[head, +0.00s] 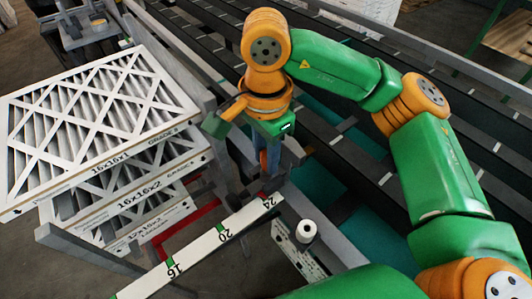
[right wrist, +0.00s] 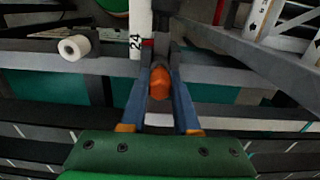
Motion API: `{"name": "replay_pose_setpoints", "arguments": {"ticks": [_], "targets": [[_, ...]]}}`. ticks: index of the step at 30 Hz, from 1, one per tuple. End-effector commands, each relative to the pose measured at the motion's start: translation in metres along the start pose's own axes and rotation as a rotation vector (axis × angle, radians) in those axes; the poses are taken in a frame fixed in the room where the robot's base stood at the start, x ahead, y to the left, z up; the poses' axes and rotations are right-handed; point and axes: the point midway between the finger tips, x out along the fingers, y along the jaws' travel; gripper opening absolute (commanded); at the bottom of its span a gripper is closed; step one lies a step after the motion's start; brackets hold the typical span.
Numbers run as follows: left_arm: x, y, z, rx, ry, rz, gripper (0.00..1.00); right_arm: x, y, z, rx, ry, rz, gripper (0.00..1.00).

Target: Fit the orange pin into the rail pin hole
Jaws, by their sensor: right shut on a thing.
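The orange pin (right wrist: 160,83) sits between the two blue-grey fingers of my right gripper (right wrist: 160,65), which is shut on it. In the head view the right gripper (head: 272,168) points down above the far end of the measuring rail, and a bit of the pin (head: 264,160) shows between its fingers. The white rail (head: 195,250) has green marks and the numbers 16, 20 and 24. The gripper is close to the 24 end. The pin hole is hidden by the gripper, and I cannot tell whether the pin's tip is in it. My left gripper is out of view.
Boxed pleated filters (head: 95,120) are stacked on the left, beside grey frame posts. Dark conveyor rails (head: 340,150) run behind the gripper.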

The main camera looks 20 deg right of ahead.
Motion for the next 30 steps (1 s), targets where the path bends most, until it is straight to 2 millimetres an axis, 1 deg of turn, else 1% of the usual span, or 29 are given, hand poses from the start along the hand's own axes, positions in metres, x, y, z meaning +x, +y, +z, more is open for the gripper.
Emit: {"name": "replay_pose_setpoints", "arguments": {"ticks": [17, 18, 20, 21, 22, 30], "targets": [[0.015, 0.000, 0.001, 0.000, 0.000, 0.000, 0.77, 0.016, 0.000, 0.000, 0.000, 0.000, 0.000, 0.00], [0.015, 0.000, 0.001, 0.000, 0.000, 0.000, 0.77, 0.015, 0.000, 0.000, 0.000, 0.000, 0.000, 0.35], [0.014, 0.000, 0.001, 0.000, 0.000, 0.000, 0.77, 0.015, 0.000, 0.000, 0.000, 0.000, 0.000, 0.51], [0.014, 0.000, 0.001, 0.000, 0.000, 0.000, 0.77, 0.015, 0.000, 0.000, 0.000, 0.000, 0.000, 0.62], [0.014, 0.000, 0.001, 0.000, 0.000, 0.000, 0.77, 0.015, 0.000, 0.000, 0.000, 0.000, 0.000, 0.65], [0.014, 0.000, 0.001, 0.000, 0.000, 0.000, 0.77, 0.013, 0.000, 0.000, 0.000, 0.000, 0.000, 0.65]]}}
